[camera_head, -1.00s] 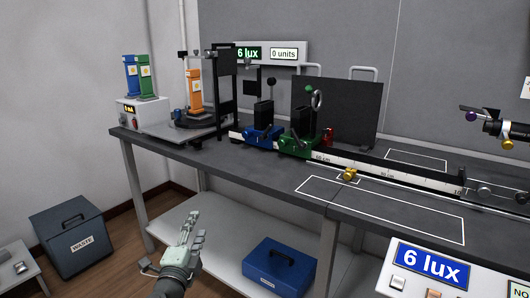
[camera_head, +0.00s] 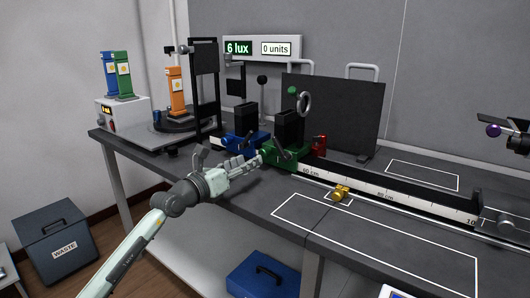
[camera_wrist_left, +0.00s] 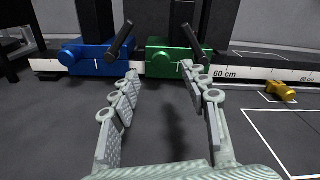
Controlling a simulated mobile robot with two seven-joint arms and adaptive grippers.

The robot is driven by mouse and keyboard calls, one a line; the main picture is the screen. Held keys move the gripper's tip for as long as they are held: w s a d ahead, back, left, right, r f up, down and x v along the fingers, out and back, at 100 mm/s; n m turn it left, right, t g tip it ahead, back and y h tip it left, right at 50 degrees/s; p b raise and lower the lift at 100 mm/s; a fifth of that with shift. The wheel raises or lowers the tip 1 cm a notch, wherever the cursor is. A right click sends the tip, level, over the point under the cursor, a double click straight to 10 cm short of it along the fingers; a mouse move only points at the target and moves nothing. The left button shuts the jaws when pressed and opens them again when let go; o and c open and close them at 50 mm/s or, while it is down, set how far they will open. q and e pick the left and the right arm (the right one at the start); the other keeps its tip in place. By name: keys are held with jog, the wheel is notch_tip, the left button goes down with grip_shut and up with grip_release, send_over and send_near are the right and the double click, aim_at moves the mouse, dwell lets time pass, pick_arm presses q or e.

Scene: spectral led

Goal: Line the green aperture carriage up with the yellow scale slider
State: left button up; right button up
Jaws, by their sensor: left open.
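The green aperture carriage (camera_head: 280,157) stands on the scaled rail just left of the 60 cm mark. It carries a black upright and a ring on top, and it also shows in the left wrist view (camera_wrist_left: 180,58). The yellow scale slider (camera_head: 341,193) sits on the thin front rod, to the right of the carriage, between the 60 and 80 cm marks; it is at the right in the wrist view (camera_wrist_left: 281,91). My left gripper (camera_head: 256,161) is open, its fingers pointing at the carriage's front, with no visible grip on it. My right gripper is not in view.
A blue carriage (camera_head: 240,142) stands close left of the green one, with a black lever (camera_wrist_left: 120,40) between them. A small red part (camera_head: 319,145) is just right of the green carriage. A dark panel (camera_head: 333,115) stands behind the rail. The front bench top is clear.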

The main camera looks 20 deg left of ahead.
aim_at(262, 153)
pick_arm(q)
jog(key=x, duration=0.6)
jog(key=shift+w+d, duration=0.1)
jog(key=shift+w, duration=0.1)
grip_shut()
